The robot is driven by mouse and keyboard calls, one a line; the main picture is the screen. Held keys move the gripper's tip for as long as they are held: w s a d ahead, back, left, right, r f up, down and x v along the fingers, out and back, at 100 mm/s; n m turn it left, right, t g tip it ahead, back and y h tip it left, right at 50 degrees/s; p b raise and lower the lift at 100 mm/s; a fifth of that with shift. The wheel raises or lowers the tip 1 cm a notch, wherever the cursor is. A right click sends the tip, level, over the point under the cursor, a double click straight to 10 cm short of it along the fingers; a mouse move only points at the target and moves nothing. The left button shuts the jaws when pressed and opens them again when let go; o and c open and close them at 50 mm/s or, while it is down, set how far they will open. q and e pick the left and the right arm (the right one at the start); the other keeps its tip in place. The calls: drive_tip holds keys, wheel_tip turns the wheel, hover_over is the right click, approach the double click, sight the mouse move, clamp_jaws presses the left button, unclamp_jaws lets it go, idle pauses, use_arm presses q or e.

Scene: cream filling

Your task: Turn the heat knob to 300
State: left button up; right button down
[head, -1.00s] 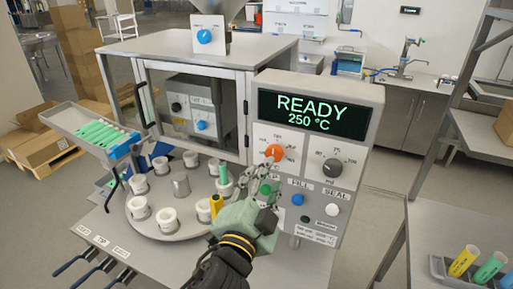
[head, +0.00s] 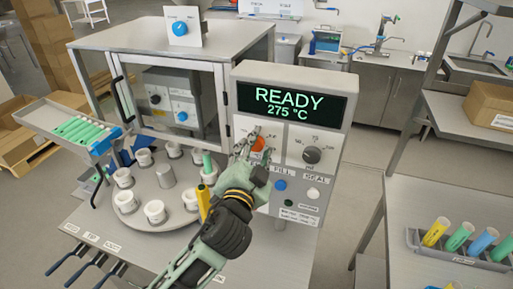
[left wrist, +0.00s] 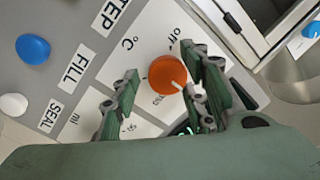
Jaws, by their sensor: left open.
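The orange heat knob (head: 258,144) is on the front panel of the machine, below the display (head: 290,103), which reads READY 275 °C. My left gripper (head: 246,146) is at the knob and partly covers it in the head view. In the left wrist view the round orange knob (left wrist: 167,75) lies between the two spread fingers, with a white pointer towards the right finger. The right finger is close beside the knob; I cannot tell if it touches. The left finger is apart from it. The dial numbers are mostly hidden. My right gripper is not in view.
A dark knob (head: 312,155) is right of the heat knob. A blue button (head: 280,185) and a white button (head: 313,193) are below. A turntable with white cups (head: 155,211) stands left of the arm. A rack of coloured tubes (head: 470,256) is at right.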

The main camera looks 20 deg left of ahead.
use_arm(q)
drive_tip(key=shift+c, duration=0.5)
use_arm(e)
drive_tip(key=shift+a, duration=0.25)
use_arm(q)
drive_tip(key=c, duration=0.4)
drive_tip(key=shift+f, duration=0.15)
drive_tip(key=c, duration=0.5)
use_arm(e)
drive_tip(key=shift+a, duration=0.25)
use_arm(q)
drive_tip(key=shift+n, duration=0.4)
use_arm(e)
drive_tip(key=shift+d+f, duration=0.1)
use_arm(q)
drive_tip(key=shift+f, duration=0.1)
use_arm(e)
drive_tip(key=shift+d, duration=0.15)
use_arm(q)
drive_tip(key=o, duration=0.9)
drive_tip(key=shift+o, duration=0.5)
drive_tip(key=shift+d, duration=0.15)
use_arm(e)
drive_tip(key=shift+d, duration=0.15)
